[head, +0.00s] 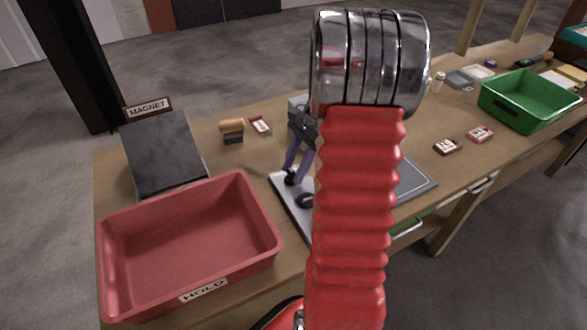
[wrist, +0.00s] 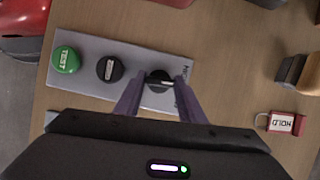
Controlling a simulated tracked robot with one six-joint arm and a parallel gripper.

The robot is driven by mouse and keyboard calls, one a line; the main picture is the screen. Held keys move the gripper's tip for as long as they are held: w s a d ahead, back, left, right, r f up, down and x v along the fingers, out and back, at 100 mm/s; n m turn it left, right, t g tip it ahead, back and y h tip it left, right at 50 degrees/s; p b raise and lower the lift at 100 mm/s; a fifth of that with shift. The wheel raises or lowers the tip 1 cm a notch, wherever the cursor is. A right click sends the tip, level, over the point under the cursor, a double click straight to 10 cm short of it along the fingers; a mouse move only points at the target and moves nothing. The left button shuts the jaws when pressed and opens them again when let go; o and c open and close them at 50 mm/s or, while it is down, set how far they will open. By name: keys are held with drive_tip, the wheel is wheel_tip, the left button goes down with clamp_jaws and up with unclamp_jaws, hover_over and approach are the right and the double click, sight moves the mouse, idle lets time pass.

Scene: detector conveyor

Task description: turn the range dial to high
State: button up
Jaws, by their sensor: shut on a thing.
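A grey control panel (wrist: 86,83) lies on the table and carries a round green TEST button (wrist: 65,60) and two black dials. My gripper (wrist: 160,82) has its purple fingers shut on the dial (wrist: 158,76) at the panel's right end in the wrist view. A pale mark shows on that dial, but its setting cannot be read. The other dial (wrist: 110,68) stands free between it and the button, with a white bar on top. No range lettering is legible. In the head view my gripper (head: 293,180) reaches down to the panel (head: 280,190), partly hidden by my red arm.
A red HOLD bin (head: 190,240) and a dark MAGNET slab (head: 162,152) stand left of the panel. A brown block (head: 232,128) and a small red-and-white tag (head: 260,126) lie behind it. A green bin (head: 528,100) stands far right.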

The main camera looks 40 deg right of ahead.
drive_tip(key=n, duration=0.2)
drive_tip(key=n+g, duration=0.1)
drive_tip(key=n, duration=0.1)
drive_tip(key=shift+w+d+n+g, duration=0.15)
drive_tip(key=shift+w+n+g, duration=0.15)
drive_tip(key=shift+w, duration=0.05)
drive_tip(key=shift+w+r+n+g+h, duration=0.15)
drive_tip(key=shift+n+g, duration=0.15)
drive_tip(key=shift+n, duration=0.5)
drive_tip(key=shift+f+n+g+h, duration=0.15)
drive_tip(key=shift+n+g, duration=0.15)
drive_tip(key=shift+n, duration=0.5)
drive_tip(key=shift+r, duration=0.1)
drive_tip(key=o, duration=1)
drive_tip(key=shift+o, duration=0.2)
drive_tip(key=v, duration=1.3)
drive_tip(key=shift+r, duration=0.25)
drive_tip(key=shift+w, duration=0.15)
